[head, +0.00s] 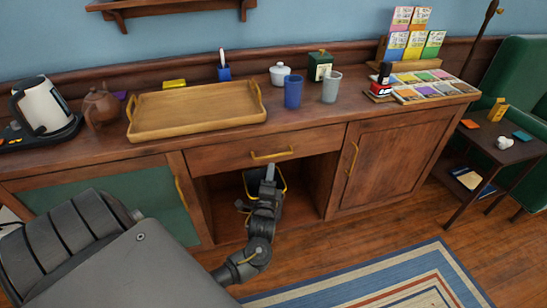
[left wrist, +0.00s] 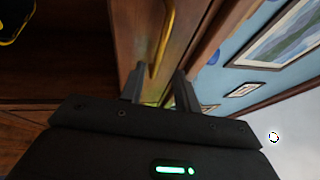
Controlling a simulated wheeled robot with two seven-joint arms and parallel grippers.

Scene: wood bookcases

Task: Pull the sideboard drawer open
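The sideboard drawer (head: 225,157) is in the middle of the sideboard front, below the top, and looks shut. Its brass bar handle (head: 272,155) is on its front; the handle also shows in the left wrist view (left wrist: 165,38). My left gripper (head: 269,172) is just below the handle in the head view. In the left wrist view the left gripper's (left wrist: 160,88) two fingers are apart, with nothing between them. The handle lies ahead of the fingertips, roughly in line with the gap. I cannot tell whether they touch. My right gripper is not in view.
Below the drawer is an open niche with a dark yellow-trimmed object (head: 248,185). A green-panelled door (head: 110,200) is at left, a wooden door (head: 385,160) at right. A tray (head: 195,112), blue cup (head: 293,92) and kettle (head: 42,105) stand on top.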

